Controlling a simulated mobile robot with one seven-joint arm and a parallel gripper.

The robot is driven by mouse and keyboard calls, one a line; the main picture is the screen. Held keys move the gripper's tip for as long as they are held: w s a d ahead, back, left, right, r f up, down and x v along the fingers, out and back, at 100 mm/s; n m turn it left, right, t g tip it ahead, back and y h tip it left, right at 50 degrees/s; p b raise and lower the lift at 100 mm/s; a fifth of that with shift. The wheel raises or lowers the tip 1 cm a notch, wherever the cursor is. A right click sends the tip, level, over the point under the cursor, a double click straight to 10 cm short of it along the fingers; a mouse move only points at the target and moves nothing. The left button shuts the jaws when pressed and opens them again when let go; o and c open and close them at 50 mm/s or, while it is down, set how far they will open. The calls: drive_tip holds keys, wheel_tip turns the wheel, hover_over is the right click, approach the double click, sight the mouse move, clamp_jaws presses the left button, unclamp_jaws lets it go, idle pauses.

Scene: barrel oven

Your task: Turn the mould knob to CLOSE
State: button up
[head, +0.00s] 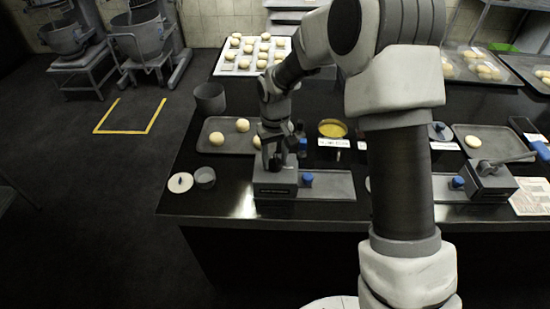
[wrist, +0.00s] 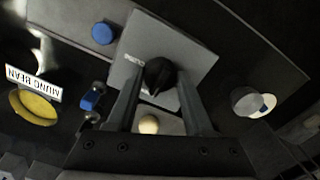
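The mould is a grey box (head: 275,187) on the left of the dark counter, joined to a flat grey plate (head: 332,186). In the wrist view, a black knob (wrist: 160,74) with a pointed end sits on the box's top face (wrist: 194,48). Small pale lettering is beside the knob, too blurred to read surely. My gripper (head: 273,163) points down over the box. In the wrist view its two fingers (wrist: 158,90) are spread, one on each side of the knob, with narrow gaps visible. Whether the tips reach down to the knob's height is unclear.
A blue knob (head: 307,179) stands on the plate beside the box. A similar grey device (head: 488,181) with a lever is at the right. A tray with dough balls (head: 215,144), a yellow bowl (head: 332,128) and a small grey cup (head: 205,177) stand nearby.

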clamp_jaws()
drive_tip(key=shift+m, duration=0.3)
drive_tip(key=m+b, duration=0.1)
drive_tip(key=m, duration=0.7)
drive_tip(key=shift+m, duration=0.4)
drive_tip(key=m, duration=0.4)
drive_tip(key=shift+r+m, duration=0.15)
drive_tip(key=shift+m, duration=0.15)
drive_tip(key=shift+m+p, duration=0.85)
drive_tip(key=shift+m, duration=1.05)
